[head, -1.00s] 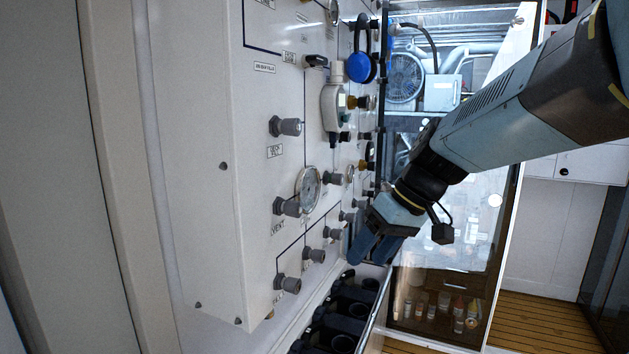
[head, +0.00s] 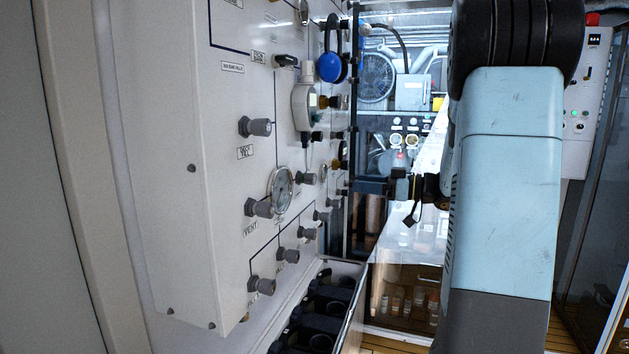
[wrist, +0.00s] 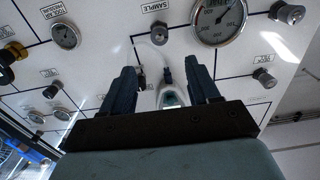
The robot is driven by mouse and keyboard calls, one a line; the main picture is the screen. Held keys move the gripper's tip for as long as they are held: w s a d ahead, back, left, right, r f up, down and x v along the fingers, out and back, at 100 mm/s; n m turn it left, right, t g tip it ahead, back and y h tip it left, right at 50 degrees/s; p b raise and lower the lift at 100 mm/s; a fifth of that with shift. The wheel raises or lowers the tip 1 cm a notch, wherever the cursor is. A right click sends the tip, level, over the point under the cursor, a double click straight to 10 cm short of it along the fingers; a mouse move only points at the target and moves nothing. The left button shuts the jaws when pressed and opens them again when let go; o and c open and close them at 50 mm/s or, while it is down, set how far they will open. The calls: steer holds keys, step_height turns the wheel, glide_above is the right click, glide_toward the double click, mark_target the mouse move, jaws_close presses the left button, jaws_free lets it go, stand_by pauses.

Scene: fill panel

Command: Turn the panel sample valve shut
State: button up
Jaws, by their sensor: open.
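The sample valve is a grey knob (wrist: 158,33) beside the SAMPLE label (wrist: 139,10) in the wrist view. It lies just beyond my fingertips, roughly in line with the gap between them, and apart from both. My gripper (wrist: 163,68) is open, with its dark blue fingers pointing at the panel. A pale device with a dark top (wrist: 168,92) shows between the fingers; I cannot tell its distance. In the head view my gripper (head: 370,187) is partly seen at the panel's right. A knob near the gauge (head: 308,178) there appears to be the same valve.
A large round gauge (wrist: 218,20) sits close to the sample knob. Other grey knobs (wrist: 288,13) and a smaller gauge (wrist: 65,36) share the panel. A blue headset-like item (head: 330,67) hangs on the panel. A dark rack (head: 325,305) stands below it.

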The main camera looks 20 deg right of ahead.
mark_target(315, 178)
steer(key=x, duration=1.3)
steer(key=shift+w+a, duration=0.2)
steer(key=shift+w, duration=0.1)
steer(key=shift+c, duration=0.4)
steer(key=c, duration=0.9)
steer(key=shift+a, duration=0.1)
steer(key=shift+c, duration=0.3)
